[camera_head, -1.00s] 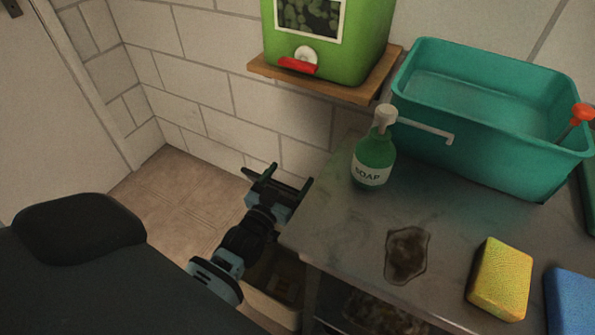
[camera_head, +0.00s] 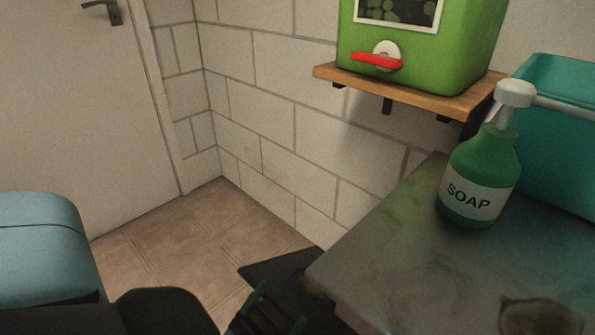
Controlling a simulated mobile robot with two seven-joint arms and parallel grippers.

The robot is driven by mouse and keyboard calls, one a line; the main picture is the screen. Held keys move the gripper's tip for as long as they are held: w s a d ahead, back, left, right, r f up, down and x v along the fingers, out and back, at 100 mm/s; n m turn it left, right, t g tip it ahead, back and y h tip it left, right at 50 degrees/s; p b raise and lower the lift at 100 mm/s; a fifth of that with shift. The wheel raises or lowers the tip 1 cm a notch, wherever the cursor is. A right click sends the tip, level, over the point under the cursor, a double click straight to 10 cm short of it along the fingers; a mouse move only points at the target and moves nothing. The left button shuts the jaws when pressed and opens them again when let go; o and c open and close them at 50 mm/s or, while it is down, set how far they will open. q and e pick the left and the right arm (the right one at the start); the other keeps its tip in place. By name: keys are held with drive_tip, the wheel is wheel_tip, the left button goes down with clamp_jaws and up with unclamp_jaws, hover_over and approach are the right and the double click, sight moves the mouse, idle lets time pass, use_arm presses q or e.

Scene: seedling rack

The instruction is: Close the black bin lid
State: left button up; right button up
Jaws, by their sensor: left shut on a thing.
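The black bin lid (camera_head: 276,272) shows as a dark flat panel low in the view, just left of the metal counter, with the tiled floor beyond it. The counter hides its right part, and its near part runs out of the view at the bottom. My left gripper (camera_head: 266,312) is at the bottom edge, over the near part of the lid, and is shut on it. Its fingers are dark and partly cut off by the frame. The bin's body is hidden from view. My right gripper is not in view.
The metal counter (camera_head: 400,270) stands close to the right of the gripper. A green soap bottle (camera_head: 475,180) and a teal basin (camera_head: 560,145) are on it. A green dispenser (camera_head: 415,50) sits on a wooden wall shelf (camera_head: 405,92). The floor (camera_head: 190,245) toward the door is clear.

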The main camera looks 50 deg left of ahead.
use_arm(q)
drive_tip(key=s+f+b, duration=0.1)
drive_tip(key=f+b, duration=0.2)
drive_tip(key=f, duration=0.2)
drive_tip(key=s+f+b, duration=0.2)
drive_tip(key=f+b, duration=0.1)
drive_tip(key=f, duration=0.2)
drive_tip(key=s+f+b, duration=0.2)
drive_tip(key=f+b, duration=0.1)
drive_tip(key=f, duration=0.2)
drive_tip(key=shift+s+d+f, duration=0.1)
drive_tip(key=shift+s+d, duration=0.05)
drive_tip(key=shift+s+f+b, duration=0.1)
drive_tip(key=shift+f+b, duration=0.55)
drive_tip(key=shift+f, duration=0.15)
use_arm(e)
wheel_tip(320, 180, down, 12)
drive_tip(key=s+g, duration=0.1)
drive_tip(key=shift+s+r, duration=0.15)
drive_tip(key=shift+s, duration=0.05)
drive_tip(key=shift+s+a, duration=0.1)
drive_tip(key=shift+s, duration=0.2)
use_arm(q)
drive_tip(key=o, duration=1.3)
drive_tip(key=shift+v, duration=3.85)
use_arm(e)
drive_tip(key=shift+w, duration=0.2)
